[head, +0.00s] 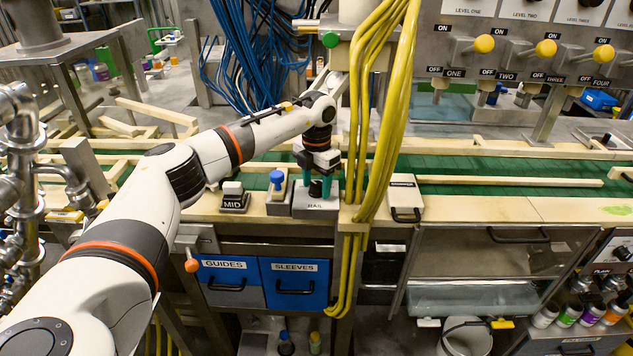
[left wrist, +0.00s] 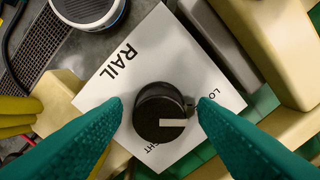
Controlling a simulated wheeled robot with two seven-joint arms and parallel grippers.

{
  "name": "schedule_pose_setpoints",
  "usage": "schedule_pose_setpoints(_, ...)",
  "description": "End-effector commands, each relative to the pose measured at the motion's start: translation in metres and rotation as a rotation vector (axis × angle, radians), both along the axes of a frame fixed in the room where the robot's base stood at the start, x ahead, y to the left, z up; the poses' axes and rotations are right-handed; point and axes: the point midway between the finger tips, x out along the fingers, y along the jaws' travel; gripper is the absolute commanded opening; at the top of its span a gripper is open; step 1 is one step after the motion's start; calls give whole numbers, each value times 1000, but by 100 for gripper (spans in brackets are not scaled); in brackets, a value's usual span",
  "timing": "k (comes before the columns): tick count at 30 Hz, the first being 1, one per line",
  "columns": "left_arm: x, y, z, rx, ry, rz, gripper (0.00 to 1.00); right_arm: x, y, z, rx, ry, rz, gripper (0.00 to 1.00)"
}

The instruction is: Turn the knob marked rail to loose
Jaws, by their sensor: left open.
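The rail knob (left wrist: 160,112) is round and black with a white pointer bar. It sits on a white plate marked RAIL (left wrist: 100,88), which also shows in the head view as a small block (head: 315,204). In the left wrist view the pointer points right, between lettering starting "LO" at the right and lettering ending "GHT" below; the fingers partly hide both words. My left gripper (left wrist: 160,104) is open, its green fingers on either side of the knob, with no clear contact visible. It also shows in the head view (head: 320,185). My right gripper is not in view.
A block marked MID (head: 234,201) and a blue-topped knob (head: 277,178) stand left of the rail block. Yellow cables (head: 375,120) hang close on its right. A white box with a dark handle (head: 405,195) lies beyond them. A green belt (head: 480,165) runs behind.

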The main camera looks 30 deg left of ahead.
Motion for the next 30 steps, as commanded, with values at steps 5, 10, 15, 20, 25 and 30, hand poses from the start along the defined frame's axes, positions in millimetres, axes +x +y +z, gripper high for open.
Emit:
schedule_pose_setpoints(5, 0, 0, 6, 0, -1, -1, 54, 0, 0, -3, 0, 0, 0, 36)
schedule_pose_setpoints(10, 1, 0, 34, 0, -4, 0, 54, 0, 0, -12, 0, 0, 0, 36)
schedule_pose_setpoints(15, 1, 0, 72, 0, -6, -1, 54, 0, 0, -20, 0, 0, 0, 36)
schedule_pose_setpoints(20, 1, 0, 101, -1, -4, 0, 54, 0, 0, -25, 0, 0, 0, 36)
schedule_pose_setpoints(25, 0, 0, 117, 0, -1, 1, 54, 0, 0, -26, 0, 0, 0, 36)
schedule_pose_setpoints(30, 0, 0, 120, 0, 1, 0, 54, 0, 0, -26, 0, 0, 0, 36)
